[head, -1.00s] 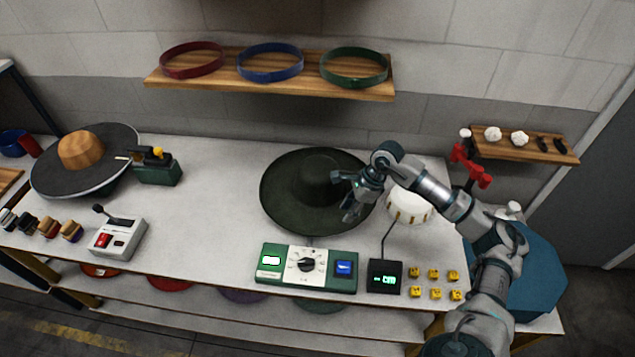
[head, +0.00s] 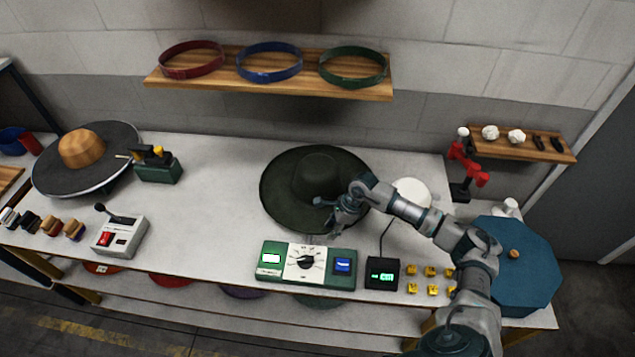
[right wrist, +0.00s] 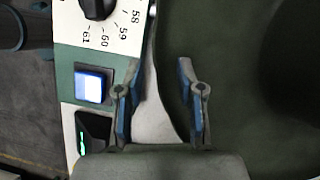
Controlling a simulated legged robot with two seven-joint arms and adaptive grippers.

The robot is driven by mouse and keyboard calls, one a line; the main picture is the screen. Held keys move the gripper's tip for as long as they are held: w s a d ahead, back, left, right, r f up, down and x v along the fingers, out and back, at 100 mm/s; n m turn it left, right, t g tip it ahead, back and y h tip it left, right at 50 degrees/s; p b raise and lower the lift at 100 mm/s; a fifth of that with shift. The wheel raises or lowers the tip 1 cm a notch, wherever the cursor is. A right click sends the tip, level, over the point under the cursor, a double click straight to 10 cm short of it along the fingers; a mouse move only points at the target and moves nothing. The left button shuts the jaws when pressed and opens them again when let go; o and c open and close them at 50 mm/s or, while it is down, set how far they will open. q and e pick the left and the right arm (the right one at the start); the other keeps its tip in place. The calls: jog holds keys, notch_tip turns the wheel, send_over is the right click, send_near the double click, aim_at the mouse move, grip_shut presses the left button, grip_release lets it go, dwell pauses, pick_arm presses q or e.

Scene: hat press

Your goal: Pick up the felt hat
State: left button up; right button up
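The felt hat (head: 297,175), dark green with a wide brim and round crown, lies on the white table in the middle of the head view. In the right wrist view its brim (right wrist: 220,40) fills the right side. My right gripper (head: 330,216) is over the near right part of the brim. In the right wrist view the gripper (right wrist: 159,66) is open and empty, with its two blue-padded fingers apart. The brim's edge runs between the fingers, with the right finger over the brim. Whether it touches the felt I cannot tell. My left gripper is not in view.
A green control box (head: 268,276) with a dial and a small black display (head: 382,274) stand just in front of the hat. A white round thing (head: 412,191) sits right of it, partly behind my arm.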

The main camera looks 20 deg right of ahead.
jog(key=shift+d, duration=0.15)
grip_shut()
jog(key=shift+r, duration=0.1)
jog(key=shift+w+r, duration=0.1)
jog(key=shift+r, duration=0.25)
notch_tip(320, 180, up, 9)
jog(key=b, duration=0.1)
jog(key=shift+r, duration=0.2)
dwell(0.5)
